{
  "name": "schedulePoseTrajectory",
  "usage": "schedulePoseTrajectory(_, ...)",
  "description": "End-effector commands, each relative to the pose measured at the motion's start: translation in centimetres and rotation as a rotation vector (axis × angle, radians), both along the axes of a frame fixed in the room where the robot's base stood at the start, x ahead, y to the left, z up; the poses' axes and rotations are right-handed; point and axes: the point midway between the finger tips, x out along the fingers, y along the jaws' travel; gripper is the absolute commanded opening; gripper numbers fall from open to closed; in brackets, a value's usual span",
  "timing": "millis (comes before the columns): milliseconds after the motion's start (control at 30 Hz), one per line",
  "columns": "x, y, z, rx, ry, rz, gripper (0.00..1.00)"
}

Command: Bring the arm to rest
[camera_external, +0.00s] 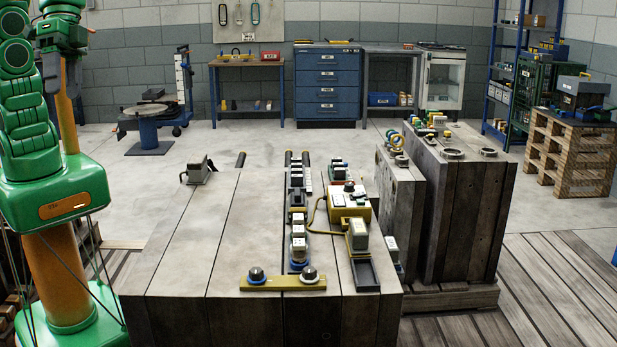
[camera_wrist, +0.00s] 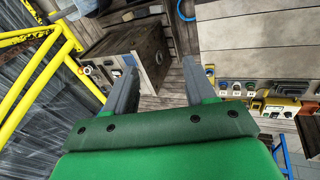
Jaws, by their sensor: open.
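My gripper (camera_wrist: 160,70) shows in the wrist view with its two grey fingers wide apart. It is open, and nothing is held between the fingers. Beyond the gap lie plank-like surfaces and a wooden-sided block. In the external view my green and orange arm stands upright at the left edge, folded close over my base.
A large mould block (camera_external: 190,240) fills the middle, with connectors and a yellow box (camera_external: 348,206) on top. More blocks (camera_external: 466,200) stand to its right. In the wrist view a yellow frame (camera_wrist: 40,80) is at the left. Floor behind the block is open.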

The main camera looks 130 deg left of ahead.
Motion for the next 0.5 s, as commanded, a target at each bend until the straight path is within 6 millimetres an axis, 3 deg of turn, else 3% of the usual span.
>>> schedulePoseTrajectory(300,-6.4,-0.6,0.9,0.128,-0.090,-0.280,0.55)
schedulePoseTrajectory(433,-10.2,-1.0,-0.3,0.174,-0.068,-0.391,0.55)
schedulePoseTrajectory(500,-13.1,-1.2,-1.5,0.191,-0.022,-0.448,0.55)
